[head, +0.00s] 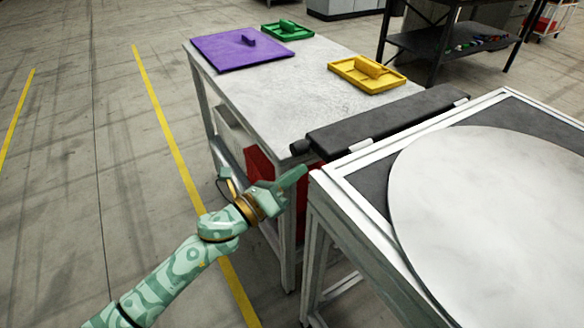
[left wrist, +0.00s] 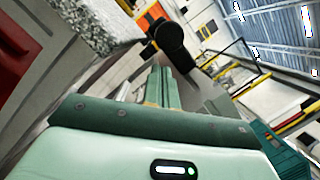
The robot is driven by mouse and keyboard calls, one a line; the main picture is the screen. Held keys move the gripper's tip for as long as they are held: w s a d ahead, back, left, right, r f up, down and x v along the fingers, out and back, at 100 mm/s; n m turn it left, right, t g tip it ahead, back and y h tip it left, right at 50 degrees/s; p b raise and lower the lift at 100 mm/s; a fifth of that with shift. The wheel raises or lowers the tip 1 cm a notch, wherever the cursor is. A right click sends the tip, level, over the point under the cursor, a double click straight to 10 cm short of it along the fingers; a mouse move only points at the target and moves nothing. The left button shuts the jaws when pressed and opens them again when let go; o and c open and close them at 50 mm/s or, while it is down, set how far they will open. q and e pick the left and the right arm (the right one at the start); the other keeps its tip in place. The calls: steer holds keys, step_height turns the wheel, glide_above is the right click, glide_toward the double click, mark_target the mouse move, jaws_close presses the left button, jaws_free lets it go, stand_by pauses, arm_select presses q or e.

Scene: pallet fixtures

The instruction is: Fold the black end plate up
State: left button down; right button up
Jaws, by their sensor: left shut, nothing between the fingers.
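The black end plate (head: 385,122) is a long dark flap along the far edge of the framed table, joined to the frame by pale hinges. It lies about flat, between that table and the grey-topped table. A round black knob sits at its left end. My left gripper (head: 302,171) is just below and in front of that left end, apart from it as far as I can tell. Its fingers are shut and empty. In the left wrist view the shut fingers (left wrist: 160,85) point toward a round black end (left wrist: 169,34). My right gripper is not in view.
The framed table (head: 345,162) carries a big pale disc (head: 490,200). The grey-topped table (head: 290,85) holds purple (head: 225,52), green (head: 287,31) and yellow (head: 365,74) pieces. A red bin (head: 262,168) stands below it. The floor at left is clear.

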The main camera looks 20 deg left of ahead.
arm_select(q)
steer(key=shift+w+a+r, duration=0.2)
steer(key=shift+a+r, duration=0.1)
steer(key=shift+r, duration=0.15)
steer(key=shift+w+a+r+m, duration=0.1)
steer(key=shift+m, duration=0.3)
